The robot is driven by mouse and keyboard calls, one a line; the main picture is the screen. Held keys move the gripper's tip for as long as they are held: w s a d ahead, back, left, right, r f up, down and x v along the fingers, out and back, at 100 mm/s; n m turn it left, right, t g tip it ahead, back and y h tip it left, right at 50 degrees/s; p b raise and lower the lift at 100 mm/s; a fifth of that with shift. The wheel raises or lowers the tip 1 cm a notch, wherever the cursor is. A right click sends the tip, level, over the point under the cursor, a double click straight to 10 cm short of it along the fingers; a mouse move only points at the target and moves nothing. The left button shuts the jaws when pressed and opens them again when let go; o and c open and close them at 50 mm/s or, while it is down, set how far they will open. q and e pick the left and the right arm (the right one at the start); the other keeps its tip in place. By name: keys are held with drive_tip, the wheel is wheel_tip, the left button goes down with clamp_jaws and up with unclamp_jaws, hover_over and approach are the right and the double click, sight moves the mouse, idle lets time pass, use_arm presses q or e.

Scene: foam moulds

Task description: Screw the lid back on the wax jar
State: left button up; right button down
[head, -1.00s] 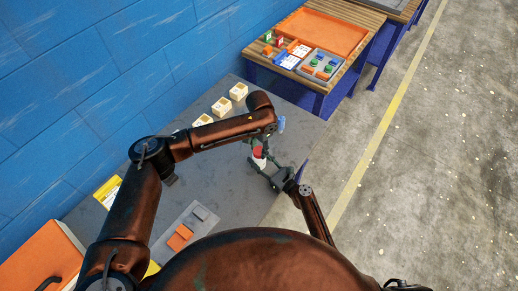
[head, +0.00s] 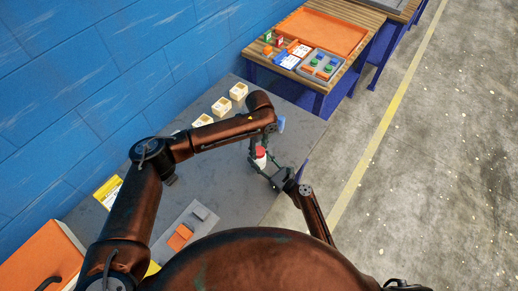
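The wax jar (head: 262,163) is small and white and shows near the right edge of the grey table. Its red lid (head: 261,152) appears on top of it; I cannot tell how tightly it sits. My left gripper (head: 257,150) reaches down from above at the lid. Its fingers are dark and small here, so I cannot tell whether they are open or shut. My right gripper (head: 268,167) comes from the lower right with its fingers around the white jar and appears shut on it. The fingers partly hide the jar.
Several cream boxes (head: 221,106) stand along the blue wall side of the grey table (head: 215,165). A grey tray with orange and grey pieces (head: 181,237) lies nearer. An orange case (head: 42,258) is at lower left. A wooden table (head: 345,83) with trays stands behind.

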use_arm(q)
drive_tip(key=o, duration=0.3)
wheel_tip(320, 180, up, 12)
idle(0.6)
use_arm(e)
drive_tip(key=c, duration=1.1)
unclamp_jaws()
drive_tip(key=v, duration=1.2)
